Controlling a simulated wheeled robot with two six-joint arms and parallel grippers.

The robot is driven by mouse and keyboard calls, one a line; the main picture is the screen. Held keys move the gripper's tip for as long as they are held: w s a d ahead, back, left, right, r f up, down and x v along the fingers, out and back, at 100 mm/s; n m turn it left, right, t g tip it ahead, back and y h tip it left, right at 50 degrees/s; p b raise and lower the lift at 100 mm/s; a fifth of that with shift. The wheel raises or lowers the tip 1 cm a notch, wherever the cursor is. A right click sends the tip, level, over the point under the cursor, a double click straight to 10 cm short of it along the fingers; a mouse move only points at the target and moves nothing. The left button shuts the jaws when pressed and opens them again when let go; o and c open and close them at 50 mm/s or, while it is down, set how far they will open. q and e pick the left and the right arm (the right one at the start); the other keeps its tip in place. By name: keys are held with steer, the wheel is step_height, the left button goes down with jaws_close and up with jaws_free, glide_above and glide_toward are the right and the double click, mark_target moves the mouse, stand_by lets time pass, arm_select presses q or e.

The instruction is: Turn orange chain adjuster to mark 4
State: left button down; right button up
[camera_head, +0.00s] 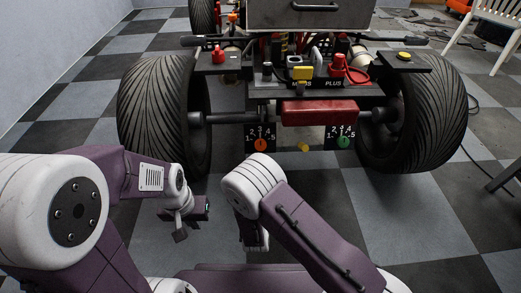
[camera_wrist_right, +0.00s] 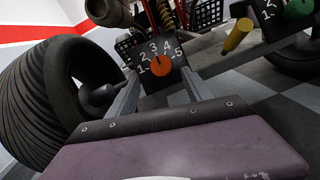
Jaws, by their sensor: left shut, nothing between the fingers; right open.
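The orange chain adjuster (camera_head: 261,144) is a round knob on a black dial plate marked 1 to 5, low on the left of the vehicle's rear. In the right wrist view the orange adjuster (camera_wrist_right: 160,66) has a dark pointer line, turned roughly up towards the 3; its exact setting is hard to read. My right gripper (camera_wrist_right: 163,84) is open and empty, its two grey fingers spread below and to either side of the knob, apart from it. In the head view my right gripper (camera_head: 255,240) is partly hidden by its arm. My left gripper (camera_head: 188,222) is shut and empty, left of it.
A green knob (camera_head: 343,143) on a similar dial is to the right, with a yellow plug (camera_head: 303,147) between the dials. Large tyres (camera_head: 160,110) flank the axle, and a red box (camera_head: 318,113) sits above. The checkered floor before the vehicle is clear.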

mark_target(261, 147)
steer(key=w+b, duration=0.2)
steer(key=w, duration=0.1)
steer(key=w+b, duration=0.2)
steer(key=w, duration=0.1)
steer(key=shift+w+d+f, duration=0.2)
steer(key=shift+w, duration=0.1)
steer(key=shift+w+r, duration=0.15)
steer(key=shift+w, duration=0.35)
jaws_close()
